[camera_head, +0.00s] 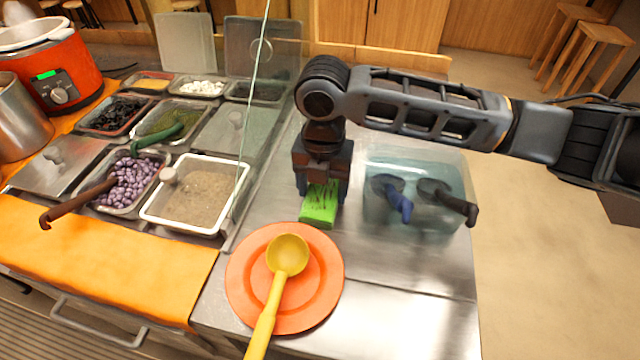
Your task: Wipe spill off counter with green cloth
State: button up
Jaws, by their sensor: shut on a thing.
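My gripper (322,190) points down over the metal counter (385,285) and is shut on the green cloth (319,207). The cloth is bright green with dark marks on its upper part. Its lower end is at or close to the counter surface, just behind the orange plate; I cannot tell whether it touches. I cannot make out a spill on the counter; the gripper and cloth hide the part beneath them.
An orange plate (240,285) with a yellow ladle (287,255) lies in front of the cloth. A clear bin (440,225) with dark and blue-handled utensils stands close on the right. A glass panel and several topping trays are left. The counter's front right is clear.

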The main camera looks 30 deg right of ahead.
jog(key=shift+a, duration=0.1)
jog(key=shift+w+a, duration=1.7)
jog(key=shift+w, duration=0.05)
notch_tip(320, 180, up, 8)
jog(key=p, duration=0.6)
dwell(0.5)
